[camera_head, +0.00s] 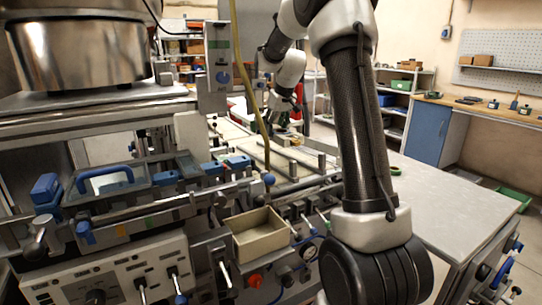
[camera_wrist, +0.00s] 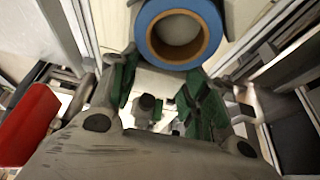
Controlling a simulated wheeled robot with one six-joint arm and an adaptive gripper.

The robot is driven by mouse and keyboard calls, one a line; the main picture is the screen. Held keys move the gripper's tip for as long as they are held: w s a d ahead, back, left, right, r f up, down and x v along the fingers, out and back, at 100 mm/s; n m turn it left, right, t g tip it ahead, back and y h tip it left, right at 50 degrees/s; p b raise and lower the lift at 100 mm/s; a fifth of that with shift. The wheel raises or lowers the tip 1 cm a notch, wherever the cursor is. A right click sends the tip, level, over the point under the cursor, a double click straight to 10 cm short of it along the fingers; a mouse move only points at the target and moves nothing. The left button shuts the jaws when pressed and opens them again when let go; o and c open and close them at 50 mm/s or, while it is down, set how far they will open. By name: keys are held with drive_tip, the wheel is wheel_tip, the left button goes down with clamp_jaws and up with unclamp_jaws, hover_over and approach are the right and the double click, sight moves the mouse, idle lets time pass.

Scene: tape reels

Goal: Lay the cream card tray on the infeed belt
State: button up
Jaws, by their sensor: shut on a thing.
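An open, empty cream box (camera_head: 258,233), tray-like in shape, sits at the machine's front in the head view. I cannot tell for sure whether it is the card tray. My gripper (camera_head: 297,98) is far behind it, beyond the machine's front rail. In the wrist view my gripper's green-padded fingers flank a tape reel (camera_wrist: 152,40) with a blue rim, an orange-brown core and a pale centre. The gripper appears shut on this reel. The fingertips are partly hidden by it. A pale flat strip (camera_head: 262,150) lies below the gripper; I cannot tell whether it is the infeed belt.
The machine's front carries blue handles (camera_head: 105,180), levers and a metal rail close to the cream box. A red part (camera_wrist: 28,125) shows at the wrist view's left; metal rails run along both sides.

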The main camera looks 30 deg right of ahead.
wheel_tip(320, 180, down, 9)
drive_tip(key=shift+r, duration=0.15)
idle(0.4)
drive_tip(key=o, duration=1.1)
drive_tip(key=v, duration=1.2)
drive_tip(key=shift+a, duration=0.1)
drive_tip(key=s+a+r, duration=0.3)
drive_tip(key=s+a, duration=0.1)
drive_tip(key=s, duration=0.6)
drive_tip(key=s+a+r, duration=0.3)
drive_tip(key=s+a, duration=0.1)
drive_tip(key=s, duration=0.6)
drive_tip(key=s+f, duration=0.1)
drive_tip(key=s, duration=0.4)
drive_tip(key=s+a+f, duration=0.1)
drive_tip(key=s+f, duration=0.1)
drive_tip(key=s, duration=0.3)
drive_tip(key=s+a+f, duration=0.1)
drive_tip(key=s+f, duration=0.1)
drive_tip(key=s, duration=0.4)
drive_tip(key=shift+f, duration=0.2)
